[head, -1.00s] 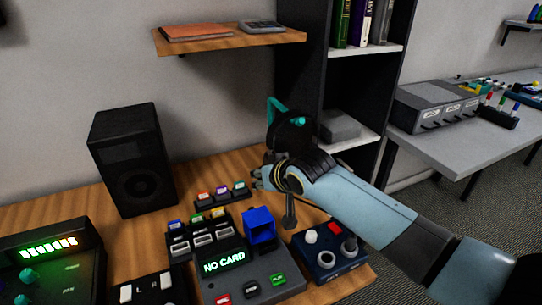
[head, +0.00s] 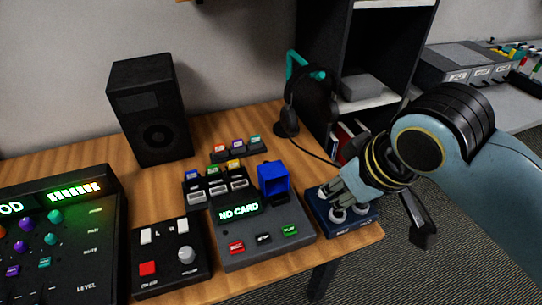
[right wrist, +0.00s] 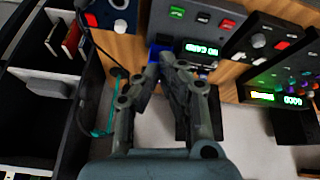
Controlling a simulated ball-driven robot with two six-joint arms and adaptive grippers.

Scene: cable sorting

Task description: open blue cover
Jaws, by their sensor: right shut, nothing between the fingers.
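The blue cover (head: 273,181) stands up at the back right of the grey card device (head: 265,240), whose display reads "NO CARD". It looks like a hollow blue box, and I cannot tell whether it is open. My right gripper (head: 335,200) is shut and empty, to the right of the cover, over the dark blue knob box (head: 343,221). In the right wrist view the gripper fingers (right wrist: 168,62) are close together and hide much of the blue cover (right wrist: 153,54). My left gripper is not in view.
A switch box (head: 172,262) and a mixer (head: 60,240) lie to the left. Coloured card holders (head: 215,187) stand behind the device, with a black speaker (head: 150,110) farther back. A headset (head: 300,105) stands at the back right.

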